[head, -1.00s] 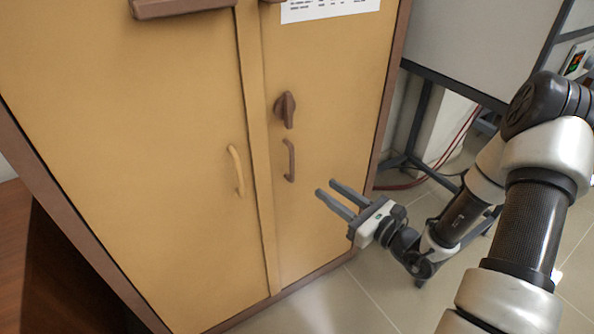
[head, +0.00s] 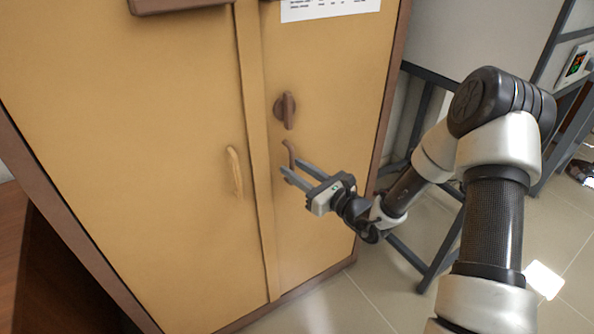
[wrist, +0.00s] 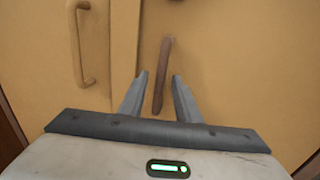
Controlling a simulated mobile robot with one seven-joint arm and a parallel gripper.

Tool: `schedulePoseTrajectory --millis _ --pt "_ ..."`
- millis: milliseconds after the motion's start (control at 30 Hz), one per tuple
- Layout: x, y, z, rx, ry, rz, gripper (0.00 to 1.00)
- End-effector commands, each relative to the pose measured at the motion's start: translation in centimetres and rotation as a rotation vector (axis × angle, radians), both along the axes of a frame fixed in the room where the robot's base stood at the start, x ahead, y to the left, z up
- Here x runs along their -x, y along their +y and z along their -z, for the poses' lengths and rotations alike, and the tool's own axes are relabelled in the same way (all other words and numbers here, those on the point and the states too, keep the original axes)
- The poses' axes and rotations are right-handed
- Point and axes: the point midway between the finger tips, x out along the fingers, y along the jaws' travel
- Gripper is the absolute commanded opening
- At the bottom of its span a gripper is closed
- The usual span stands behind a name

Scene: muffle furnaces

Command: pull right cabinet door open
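The yellow right cabinet door (head: 330,110) is closed in the head view. It carries a brown vertical handle (head: 289,152) below a brown turn knob (head: 286,108). My gripper (head: 289,170) is open, at the lower part of this handle. In the wrist view, the brown handle (wrist: 162,75) runs down between the two spread fingers (wrist: 155,90) of my gripper, with a gap on each side. The fingers partly cover the handle's lower end in the head view. I cannot tell how deep the handle sits between them.
The left door (head: 130,150) is closed and has a yellow handle (head: 234,171), also in the wrist view at left. A dark-framed stand (head: 440,265) stands right of the cabinet. Tiled floor (head: 350,305) is clear in front.

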Motion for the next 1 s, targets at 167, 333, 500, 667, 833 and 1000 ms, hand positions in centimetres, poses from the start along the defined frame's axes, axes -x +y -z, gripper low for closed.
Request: schedulePoseTrajectory --millis 167,333,500,667,833,1000 --pt "0.0 0.0 0.0 0.0 0.0 0.0 0.08" --pt "0.0 0.0 0.0 0.001 -0.001 0.0 0.0" --pt "0.1 -0.2 0.0 0.001 -0.001 -0.002 0.0" --pt "0.8 -1.0 -0.1 0.001 -0.002 -0.029 0.0" --pt "2.7 -3.3 -0.1 0.002 -0.001 -0.106 0.0" --pt "5.3 -7.2 -0.1 0.003 -0.001 -0.228 0.0"
